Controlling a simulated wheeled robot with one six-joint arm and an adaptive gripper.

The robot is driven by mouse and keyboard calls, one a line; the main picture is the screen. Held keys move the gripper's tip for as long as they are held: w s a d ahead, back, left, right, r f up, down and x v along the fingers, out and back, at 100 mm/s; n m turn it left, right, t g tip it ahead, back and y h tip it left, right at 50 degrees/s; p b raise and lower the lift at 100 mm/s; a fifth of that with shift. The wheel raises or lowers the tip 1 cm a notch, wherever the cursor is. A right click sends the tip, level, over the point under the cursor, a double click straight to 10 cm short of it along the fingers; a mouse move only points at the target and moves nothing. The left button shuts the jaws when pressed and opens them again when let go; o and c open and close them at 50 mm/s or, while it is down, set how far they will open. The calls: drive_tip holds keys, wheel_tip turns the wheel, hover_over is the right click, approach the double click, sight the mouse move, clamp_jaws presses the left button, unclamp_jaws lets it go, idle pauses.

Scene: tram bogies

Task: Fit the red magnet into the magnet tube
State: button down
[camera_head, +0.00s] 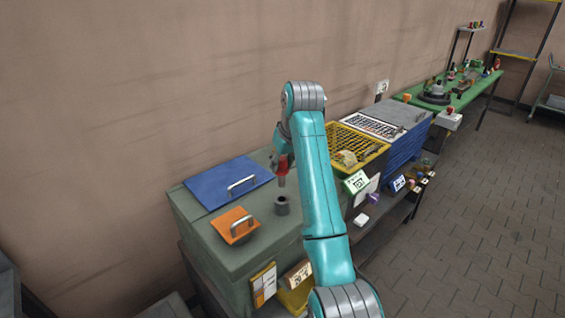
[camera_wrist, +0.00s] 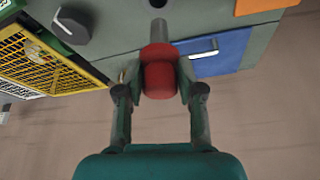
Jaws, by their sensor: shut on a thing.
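The red magnet (camera_head: 282,165) is held in my gripper above the green cabinet top. In the wrist view it is a red round body (camera_wrist: 158,77) with a grey pin pointing away from my gripper (camera_wrist: 158,88). Both fingers are shut on its sides. The magnet tube (camera_head: 281,205) appears to be the short dark grey cylinder with a hole, standing upright on the cabinet. In the head view the pin hangs just above it, apart from it.
A blue plate with a handle (camera_head: 228,183) and an orange plate with a handle (camera_head: 232,225) lie left of the tube. A yellow basket (camera_head: 350,150) and blue crates (camera_head: 405,150) stand to the right. A wall is behind the cabinet.

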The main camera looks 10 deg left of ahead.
drive_tip(key=shift+f, duration=5)
drive_tip(key=c, duration=0.6)
unclamp_jaws()
drive_tip(key=shift+c, duration=0.2)
drive_tip(key=v, duration=0.7)
drive_tip(key=shift+r, duration=0.2)
drive_tip(key=shift+s, duration=0.15)
